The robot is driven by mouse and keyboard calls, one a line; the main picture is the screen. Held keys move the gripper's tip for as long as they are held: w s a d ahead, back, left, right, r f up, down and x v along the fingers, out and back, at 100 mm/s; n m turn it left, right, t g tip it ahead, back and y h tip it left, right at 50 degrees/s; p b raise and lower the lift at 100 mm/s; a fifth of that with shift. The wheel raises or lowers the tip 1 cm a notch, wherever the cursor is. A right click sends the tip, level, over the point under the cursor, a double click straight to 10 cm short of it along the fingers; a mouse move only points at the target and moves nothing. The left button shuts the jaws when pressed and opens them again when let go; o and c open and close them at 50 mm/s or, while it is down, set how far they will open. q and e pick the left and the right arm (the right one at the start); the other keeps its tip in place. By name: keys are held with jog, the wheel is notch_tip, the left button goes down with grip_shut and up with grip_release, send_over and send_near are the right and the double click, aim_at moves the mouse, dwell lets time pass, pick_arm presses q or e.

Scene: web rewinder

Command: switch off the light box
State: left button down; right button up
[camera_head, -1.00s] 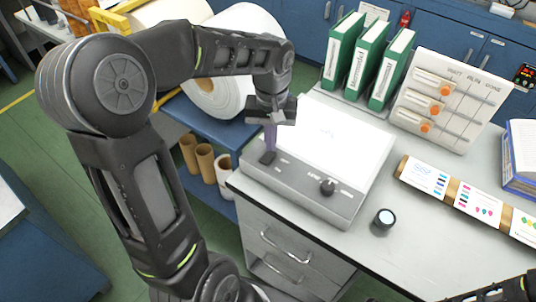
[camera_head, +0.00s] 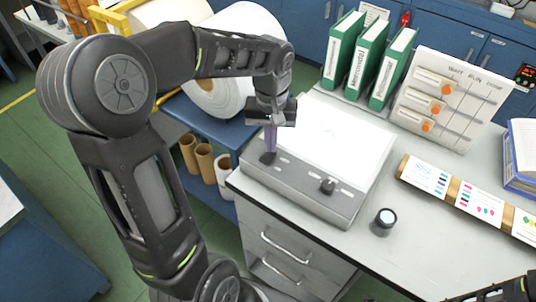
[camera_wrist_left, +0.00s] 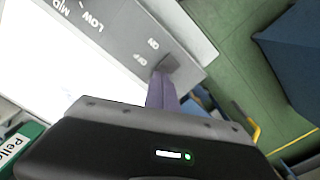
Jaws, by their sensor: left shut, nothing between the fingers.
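The light box (camera_head: 345,133) sits on the grey bench, with a bright white panel and a grey front strip. A dark switch (camera_head: 268,158) is at the strip's left end; in the left wrist view this switch (camera_wrist_left: 168,63) lies beside the ON and OFF labels. A black knob (camera_head: 328,186) is farther right on the strip. My left gripper (camera_head: 270,150) is shut and empty, pointing down with its purple fingertips at the switch. In the left wrist view the fingers (camera_wrist_left: 160,92) overlap the switch's edge; whether they touch it I cannot tell. My right gripper is out of view.
Green binders (camera_head: 367,62) and a board with orange knobs (camera_head: 442,98) stand behind the box. A small dark round object (camera_head: 383,222) and a sample strip (camera_head: 470,198) lie to its right. Cardboard tubes (camera_head: 205,160) and white rolls stand left.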

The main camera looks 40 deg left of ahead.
pick_arm(q)
jog(key=shift+f+b, duration=0.4)
jog(key=shift+f, duration=0.15)
jog(key=shift+r+p, duration=2.7)
jog(key=shift+r, duration=0.85)
